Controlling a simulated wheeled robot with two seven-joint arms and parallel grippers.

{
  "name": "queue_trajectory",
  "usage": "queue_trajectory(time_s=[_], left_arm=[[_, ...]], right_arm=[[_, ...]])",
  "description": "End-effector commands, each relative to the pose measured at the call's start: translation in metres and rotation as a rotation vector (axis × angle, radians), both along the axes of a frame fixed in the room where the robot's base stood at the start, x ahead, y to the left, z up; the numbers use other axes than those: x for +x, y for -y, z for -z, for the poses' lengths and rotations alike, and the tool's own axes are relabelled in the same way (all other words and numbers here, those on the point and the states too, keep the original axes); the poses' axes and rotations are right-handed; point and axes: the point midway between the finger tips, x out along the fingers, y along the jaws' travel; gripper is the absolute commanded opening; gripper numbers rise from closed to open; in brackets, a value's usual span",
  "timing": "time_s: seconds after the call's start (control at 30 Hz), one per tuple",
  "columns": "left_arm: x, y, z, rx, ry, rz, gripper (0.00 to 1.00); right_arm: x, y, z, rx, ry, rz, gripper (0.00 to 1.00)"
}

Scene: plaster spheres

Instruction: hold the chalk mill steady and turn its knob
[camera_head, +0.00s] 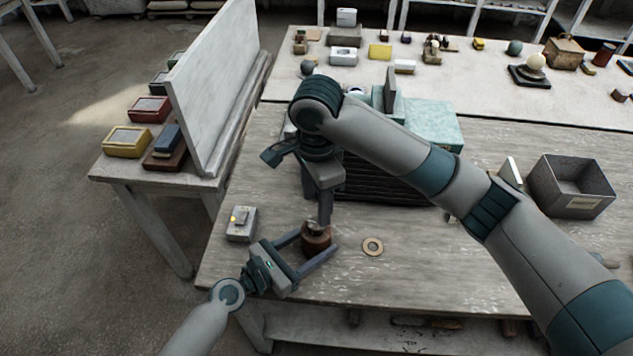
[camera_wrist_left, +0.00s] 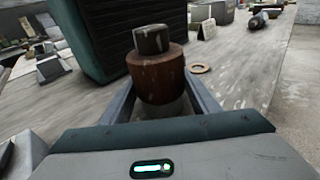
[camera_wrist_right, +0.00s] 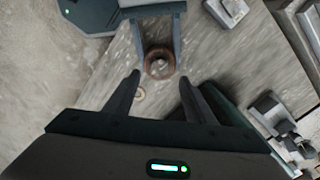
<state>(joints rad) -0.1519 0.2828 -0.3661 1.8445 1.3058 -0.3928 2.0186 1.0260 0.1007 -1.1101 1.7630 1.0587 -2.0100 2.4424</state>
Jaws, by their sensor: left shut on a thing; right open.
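My left gripper (camera_head: 318,246) reaches in low from the left. Its fingers lie on both sides of the brown body, shut on it, as the left wrist view also shows. My right gripper (camera_head: 325,220) points down from above the mill. In the right wrist view its fingers (camera_wrist_right: 158,78) are apart with nothing between them, and the mill with its knob (camera_wrist_right: 158,66) shows just beyond them. In the head view the knob is partly hidden.
A small grey box with a yellow light (camera_head: 241,224) stands left of the mill. A tan ring (camera_head: 372,246) lies flat to its right. A dark slatted crate (camera_head: 375,185) stands behind, partly hidden by my right arm. A grey open bin (camera_head: 572,187) is at the right.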

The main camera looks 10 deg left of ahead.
Motion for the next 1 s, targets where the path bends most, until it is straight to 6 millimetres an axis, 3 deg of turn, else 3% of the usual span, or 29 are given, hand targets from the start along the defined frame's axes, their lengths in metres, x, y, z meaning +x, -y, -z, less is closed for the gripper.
queue_trajectory(time_s=[0.1, 0.33, 0.87, 0.9, 0.97, 1.0], left_arm=[[0.000, 0.000, 0.001, 0.001, -0.001, 0.000, 0.36], [0.000, 0.000, 0.001, 0.001, -0.001, 0.000, 0.36], [0.000, 0.000, 0.000, 0.000, 0.000, 0.000, 0.36], [0.000, 0.000, 0.000, 0.000, 0.000, 0.000, 0.62], [0.000, 0.000, 0.000, 0.000, 0.000, 0.000, 0.77], [0.000, 0.000, 0.000, 0.000, 0.000, 0.000, 0.77]], right_arm=[[0.001, 0.000, -0.021, 0.000, 0.005, -0.001, 0.50], [0.001, 0.000, -0.048, -0.001, 0.003, 0.001, 0.50], [0.000, 0.000, -0.055, -0.001, 0.001, 0.001, 0.50], [0.000, 0.000, -0.055, -0.001, 0.001, 0.001, 0.50], [0.000, 0.000, -0.055, -0.001, 0.001, 0.001, 0.50], [0.000, 0.000, -0.055, -0.001, 0.001, 0.001, 0.50]])
